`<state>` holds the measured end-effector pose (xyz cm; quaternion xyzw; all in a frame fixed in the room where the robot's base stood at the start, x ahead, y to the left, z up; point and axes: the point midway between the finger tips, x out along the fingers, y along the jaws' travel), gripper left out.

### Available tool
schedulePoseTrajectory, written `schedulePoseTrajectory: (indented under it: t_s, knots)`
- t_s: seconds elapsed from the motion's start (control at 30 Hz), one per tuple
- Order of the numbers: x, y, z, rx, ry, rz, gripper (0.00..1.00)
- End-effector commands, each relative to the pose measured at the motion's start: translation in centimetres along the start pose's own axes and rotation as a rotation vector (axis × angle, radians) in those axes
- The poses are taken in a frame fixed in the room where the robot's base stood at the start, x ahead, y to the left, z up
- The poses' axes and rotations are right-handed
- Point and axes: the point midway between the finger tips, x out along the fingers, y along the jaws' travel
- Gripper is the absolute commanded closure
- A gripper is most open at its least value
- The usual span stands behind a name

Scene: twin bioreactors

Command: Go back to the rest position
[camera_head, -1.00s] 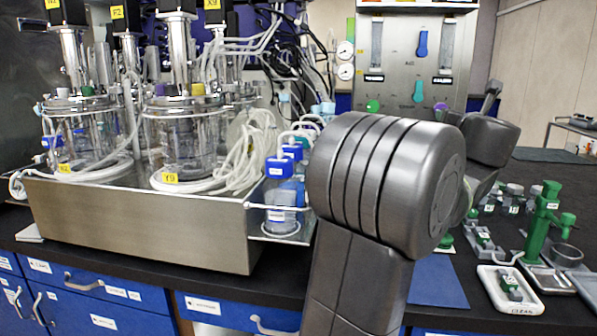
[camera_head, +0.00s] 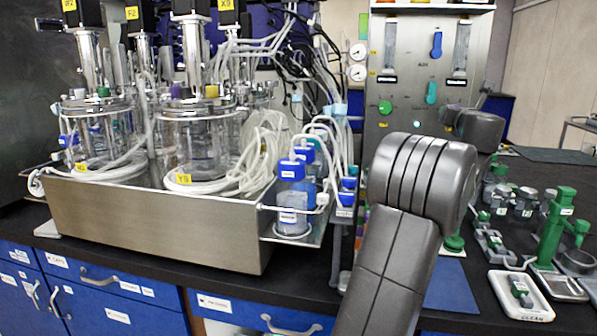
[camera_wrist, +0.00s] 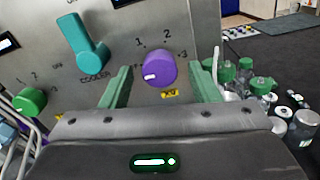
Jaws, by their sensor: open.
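My gripper (camera_wrist: 163,88) shows in the wrist view with its two green fingers spread apart and nothing between them. It faces the steel control panel (camera_wrist: 205,30). A purple knob (camera_wrist: 160,67) with numbers around it appears between the fingers, seemingly beyond them. A teal cooler handle (camera_wrist: 85,45) is left of the fingers and a green knob (camera_wrist: 30,101) is farther left. In the head view my arm stands in front of the panel (camera_head: 405,110), and the gripper's fingers are hidden.
The twin glass bioreactors (camera_head: 195,140) stand in a steel tray (camera_head: 150,225) at left. Blue-capped bottles (camera_head: 292,200) sit on its right-hand shelf. A green stand (camera_head: 553,225) and a white tray (camera_head: 520,296) are at right. Green-capped bottles (camera_wrist: 262,87) show right of the gripper.

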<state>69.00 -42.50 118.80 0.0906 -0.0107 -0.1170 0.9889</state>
Motion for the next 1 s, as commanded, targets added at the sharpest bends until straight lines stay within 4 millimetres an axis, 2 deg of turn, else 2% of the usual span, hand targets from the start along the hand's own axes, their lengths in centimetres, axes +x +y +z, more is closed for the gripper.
schedulePoseTrajectory:
  t_s: [0.27,0.43,1.0]
  knots:
    - [-0.2,0.0,0.0,0.000,0.000,0.000,0.44]
    - [-1.6,-0.1,0.0,-0.001,0.000,-0.002,0.44]
    - [-11.3,-0.1,-0.1,-0.002,0.001,-0.002,0.44]
